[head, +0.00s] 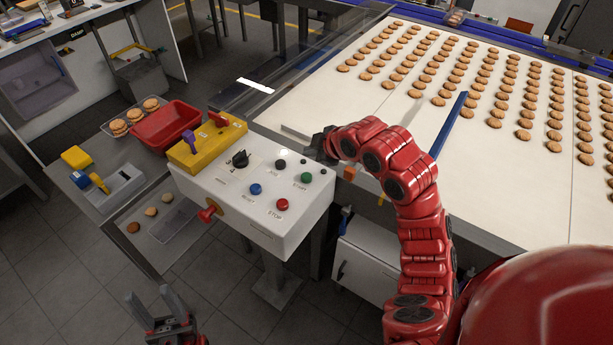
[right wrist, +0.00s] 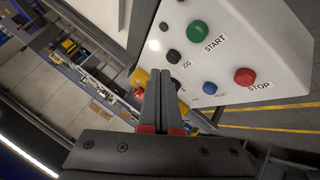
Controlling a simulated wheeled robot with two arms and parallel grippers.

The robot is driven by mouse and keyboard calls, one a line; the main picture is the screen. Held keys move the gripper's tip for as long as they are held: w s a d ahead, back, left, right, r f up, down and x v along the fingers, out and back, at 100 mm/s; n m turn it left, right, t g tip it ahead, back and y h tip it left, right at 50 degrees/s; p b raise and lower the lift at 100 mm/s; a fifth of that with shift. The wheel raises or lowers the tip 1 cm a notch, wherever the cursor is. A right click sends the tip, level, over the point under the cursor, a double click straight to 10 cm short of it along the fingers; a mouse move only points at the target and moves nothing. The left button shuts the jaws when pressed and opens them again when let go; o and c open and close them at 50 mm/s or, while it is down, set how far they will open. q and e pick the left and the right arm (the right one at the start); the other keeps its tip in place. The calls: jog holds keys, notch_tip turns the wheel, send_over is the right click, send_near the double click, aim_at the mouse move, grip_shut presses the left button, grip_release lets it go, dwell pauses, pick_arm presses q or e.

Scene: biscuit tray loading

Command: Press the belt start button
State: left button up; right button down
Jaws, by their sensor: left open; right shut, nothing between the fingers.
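The white control box (head: 245,200) stands beside the belt. Its green START button (head: 306,178) is on the right part of the top face, above the red STOP button (head: 282,204). The START button also shows in the right wrist view (right wrist: 197,31), uncovered. My right gripper (head: 318,148) is shut and empty near the box's far right corner, apart from the button. In the right wrist view its closed fingers (right wrist: 163,80) appear below and left of START, over the box's edge. My left gripper (head: 155,306) is open and empty, low at the left, away from the box.
The box also bears a blue RESET button (head: 256,189), a black JOG button (head: 280,164), a black rotary knob (head: 240,158) and a red knob on its front (head: 208,214). A yellow block (head: 205,148) and a red bin (head: 166,125) are at left. Biscuits in rows cover the belt (head: 350,100).

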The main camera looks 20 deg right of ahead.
aim_at(310, 178)
jog(key=shift+f+b, duration=1.25)
jog(key=shift+f, duration=1.75)
jog(key=shift+f+b, duration=0.4)
jog(key=shift+b, duration=0.05)
